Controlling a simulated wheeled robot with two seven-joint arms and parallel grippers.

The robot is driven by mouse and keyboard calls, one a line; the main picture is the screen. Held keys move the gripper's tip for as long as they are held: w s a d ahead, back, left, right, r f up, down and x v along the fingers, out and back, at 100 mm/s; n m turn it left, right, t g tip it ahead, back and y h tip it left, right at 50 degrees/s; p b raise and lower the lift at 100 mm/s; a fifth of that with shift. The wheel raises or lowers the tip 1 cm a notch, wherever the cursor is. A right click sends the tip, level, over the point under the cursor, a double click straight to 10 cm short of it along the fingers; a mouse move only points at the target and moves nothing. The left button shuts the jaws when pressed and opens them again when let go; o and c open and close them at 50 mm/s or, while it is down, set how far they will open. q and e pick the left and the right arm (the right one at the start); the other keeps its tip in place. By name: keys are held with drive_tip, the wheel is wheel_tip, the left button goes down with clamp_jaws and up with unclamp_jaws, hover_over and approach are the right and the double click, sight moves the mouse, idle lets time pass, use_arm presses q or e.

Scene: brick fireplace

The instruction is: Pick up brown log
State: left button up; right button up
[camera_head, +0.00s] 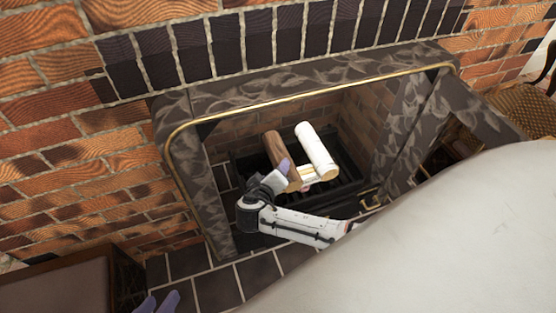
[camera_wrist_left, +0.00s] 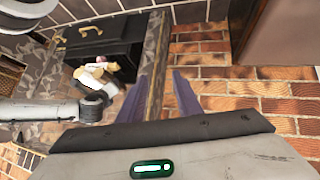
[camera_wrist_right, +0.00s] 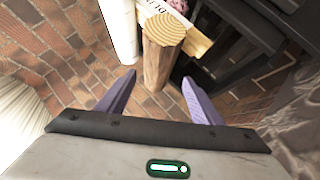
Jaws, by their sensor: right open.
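The brown log (camera_head: 280,152) lies in the fireplace beside a white-barked log in the head view. My right arm reaches in to its near end, and that gripper partly hides it. In the right wrist view the brown log (camera_wrist_right: 158,65), with its pale cut end, lies between and beyond the fingertips of my right gripper (camera_wrist_right: 160,77). That gripper is open; contact with the log cannot be told. My left gripper (camera_head: 155,303) is at the bottom left of the head view, away from the logs. In the left wrist view its fingers (camera_wrist_left: 163,72) are apart and empty.
The white log (camera_head: 316,150) lies close to the right of the brown one. Printed paper (camera_wrist_right: 172,8) and a split piece of wood (camera_wrist_right: 192,38) lie near it. A black grate (camera_head: 345,185) is beneath. The fireplace surround (camera_head: 190,165) bounds the opening.

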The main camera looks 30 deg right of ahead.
sight(279, 163)
drive_tip(key=b+x, duration=0.3)
drive_tip(key=x, duration=0.4)
drive_tip(key=shift+w+d+f+b, duration=0.15)
drive_tip(key=shift+w+d+b, duration=0.1)
drive_tip(key=shift+b, duration=0.15)
drive_tip(key=shift+w+d+f, duration=0.2)
drive_tip(key=shift+w+d, duration=0.05)
drive_tip(key=shift+d, duration=0.1)
use_arm(q)
drive_tip(key=r, duration=0.1)
drive_tip(key=d+r+t+h, duration=0.1)
drive_tip(key=d+r+h, duration=0.1)
drive_tip(key=shift+w+d+r+t, duration=0.25)
drive_tip(key=shift+w+r+t, duration=0.05)
drive_tip(key=shift+w+r, duration=0.05)
use_arm(e)
drive_tip(key=shift+r, duration=0.15)
drive_tip(key=c, duration=1.1)
